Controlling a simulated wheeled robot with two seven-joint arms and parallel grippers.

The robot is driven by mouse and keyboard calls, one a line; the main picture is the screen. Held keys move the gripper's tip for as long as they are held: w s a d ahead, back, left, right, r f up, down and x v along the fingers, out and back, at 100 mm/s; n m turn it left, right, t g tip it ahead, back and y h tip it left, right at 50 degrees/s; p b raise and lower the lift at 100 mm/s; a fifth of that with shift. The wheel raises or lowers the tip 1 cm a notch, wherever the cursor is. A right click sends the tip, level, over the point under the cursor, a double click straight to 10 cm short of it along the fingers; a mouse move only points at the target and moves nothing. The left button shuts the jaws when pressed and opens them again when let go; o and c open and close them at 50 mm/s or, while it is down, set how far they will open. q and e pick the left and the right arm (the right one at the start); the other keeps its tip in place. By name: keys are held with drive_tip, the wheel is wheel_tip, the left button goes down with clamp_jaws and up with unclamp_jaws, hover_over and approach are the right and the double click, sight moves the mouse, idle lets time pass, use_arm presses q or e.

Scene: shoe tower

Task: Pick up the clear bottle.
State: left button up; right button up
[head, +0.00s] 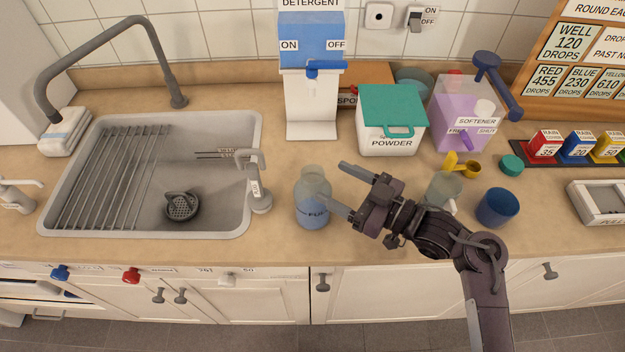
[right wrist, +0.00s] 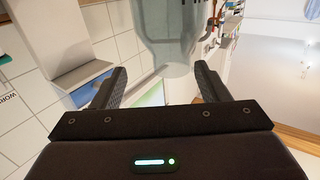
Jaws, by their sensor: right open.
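The clear bottle (head: 312,203) stands upright on the counter just right of the sink, with bluish liquid and a label low on its body. My right gripper (head: 337,187) is open, reaching in from the right, with its fingers pointing at the bottle. One finger overlaps the bottle's right side in the head view; I cannot tell whether it touches. In the right wrist view the bottle (right wrist: 168,30) appears ahead, beyond and between the two open fingertips (right wrist: 160,80). My left gripper is not in view.
The sink (head: 225,205) with its small tap (head: 258,185) lies close left of the bottle. The detergent dispenser (head: 311,100) and powder box (head: 391,135) stand behind. A clear cup (head: 442,188) and blue cup (head: 497,207) stand right, near my arm. The counter's front edge is close.

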sight(302, 170)
drive_tip(key=a+p, duration=0.1)
drive_tip(key=a+r+p, duration=0.1)
drive_tip(key=a, duration=0.1)
drive_tip(key=w+a, duration=0.1)
drive_tip(key=a, duration=0.1)
drive_tip(key=shift+w+r+p, duration=0.1)
drive_tip(key=shift+r+p, duration=0.05)
drive_tip(key=shift+p, duration=0.25)
drive_tip(key=shift+w+a+f, duration=0.3)
drive_tip(key=shift+w+a, duration=0.45)
drive_tip(key=shift+a, duration=0.1)
drive_tip(key=shift+w+a+f, duration=0.1)
drive_tip(key=c, duration=1.3)
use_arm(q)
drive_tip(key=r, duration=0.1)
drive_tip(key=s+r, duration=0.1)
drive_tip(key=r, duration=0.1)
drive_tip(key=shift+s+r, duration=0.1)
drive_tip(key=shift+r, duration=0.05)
use_arm(e)
drive_tip(key=shift+c, duration=0.7)
